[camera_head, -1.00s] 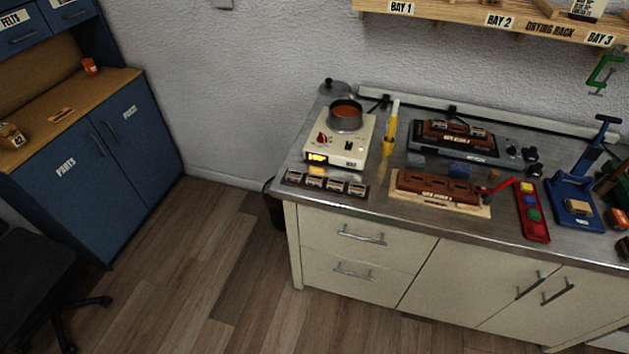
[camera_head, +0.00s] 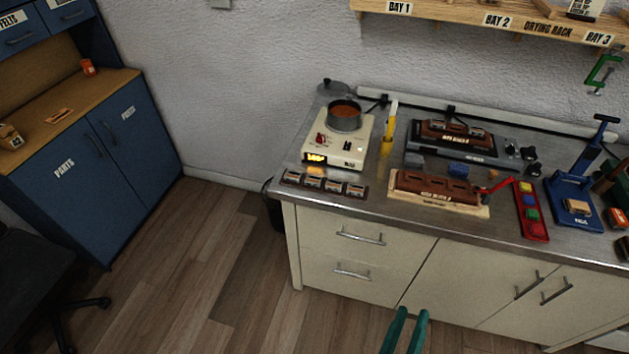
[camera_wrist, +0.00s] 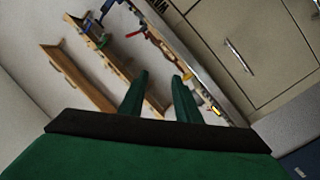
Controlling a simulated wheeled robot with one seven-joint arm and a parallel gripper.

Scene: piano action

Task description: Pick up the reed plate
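A dark tray (camera_head: 288,181) at the left front of the metal bench holds a row of small metal-and-dark plates. They look like reed plates, but are too small to make out fully. My gripper (camera_head: 412,311) shows its two green fingers at the bottom of the head view, in front of the cabinet doors and apart from the bench things. In the wrist view my gripper (camera_wrist: 160,77) has a gap between its fingers and nothing in it. The tray cannot be made out in the wrist view.
The bench also holds a hot plate (camera_head: 348,151) with a pot (camera_head: 345,115), a brown block on a pale board (camera_head: 480,209), a red tray (camera_head: 532,228) and a blue stand (camera_head: 574,207). A wooden shelf (camera_head: 470,17) hangs above.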

